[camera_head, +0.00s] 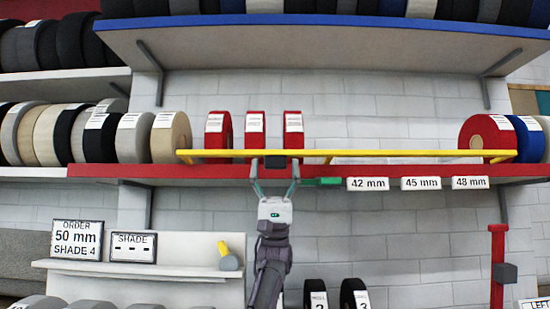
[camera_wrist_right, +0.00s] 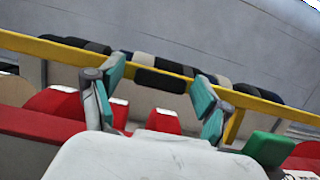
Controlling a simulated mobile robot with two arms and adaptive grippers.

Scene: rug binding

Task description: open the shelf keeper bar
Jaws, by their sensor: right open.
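The yellow keeper bar (camera_head: 400,153) runs level across the front of the red-edged shelf (camera_head: 200,171), in front of the rolls there. A black grip (camera_head: 275,162) sits on the bar left of its middle. My right gripper (camera_head: 275,172) is open just in front of the grip, pointing at it. In the right wrist view the bar (camera_wrist_right: 40,47) crosses behind the two teal fingertips (camera_wrist_right: 160,86), and the black grip (camera_wrist_right: 160,81) lies between them. I cannot tell whether the fingers touch it. A green block (camera_head: 323,182) is on the shelf edge, right of the gripper. My left gripper is not in view.
Red rolls (camera_head: 255,129) stand behind the bar on the left, and another red roll (camera_head: 485,133) on the right. Size labels (camera_head: 368,184) hang on the shelf edge. A blue-edged shelf (camera_head: 330,20) is above. An order sign (camera_head: 77,239) and a red post (camera_head: 497,265) stand below.

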